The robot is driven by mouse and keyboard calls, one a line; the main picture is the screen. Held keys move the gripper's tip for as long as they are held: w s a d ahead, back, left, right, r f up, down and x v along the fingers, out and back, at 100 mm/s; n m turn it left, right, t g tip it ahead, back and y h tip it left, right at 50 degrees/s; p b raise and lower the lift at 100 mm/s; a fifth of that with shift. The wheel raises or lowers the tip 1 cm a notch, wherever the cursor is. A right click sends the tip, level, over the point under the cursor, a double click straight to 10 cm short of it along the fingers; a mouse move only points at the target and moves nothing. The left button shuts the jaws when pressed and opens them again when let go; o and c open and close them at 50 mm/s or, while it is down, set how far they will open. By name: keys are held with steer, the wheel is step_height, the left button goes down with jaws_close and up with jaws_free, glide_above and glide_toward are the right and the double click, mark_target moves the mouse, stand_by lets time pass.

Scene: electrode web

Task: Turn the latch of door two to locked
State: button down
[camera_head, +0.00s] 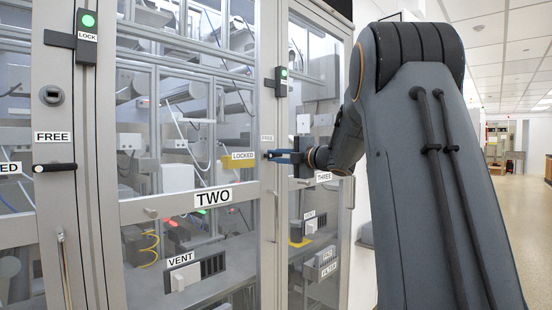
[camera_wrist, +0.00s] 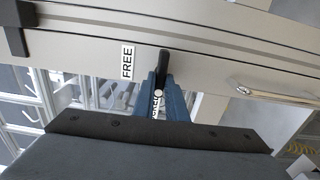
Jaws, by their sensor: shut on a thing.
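Door two (camera_head: 130,210) is a grey-framed glass door with a TWO label (camera_head: 213,196). Its latch is a short black handle, seen in the wrist view (camera_wrist: 163,60) between my gripper's fingers. My gripper (camera_head: 280,156) has blue fingers, shut on the handle; they also show in the wrist view (camera_wrist: 160,95). The FREE label (camera_wrist: 127,62) is beside the handle. In the head view the LOCKED label (camera_head: 243,156) lies left of the fingertips, level with them. The handle appears to lie sideways, pointing towards LOCKED.
Another latch (camera_head: 54,167) lies level at the far left, under its own FREE label. A green-lit LOCK box (camera_head: 87,22) is above it. Door three (camera_head: 322,177) is behind my gripper. Open floor (camera_head: 510,230) shows at the right.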

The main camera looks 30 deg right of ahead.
steer(key=c, duration=1.8)
jaws_free()
steer(key=b+v, duration=0.1)
steer(key=v, duration=0.6)
steer(key=shift+s+d, duration=0.15)
steer(key=shift+s, duration=0.2)
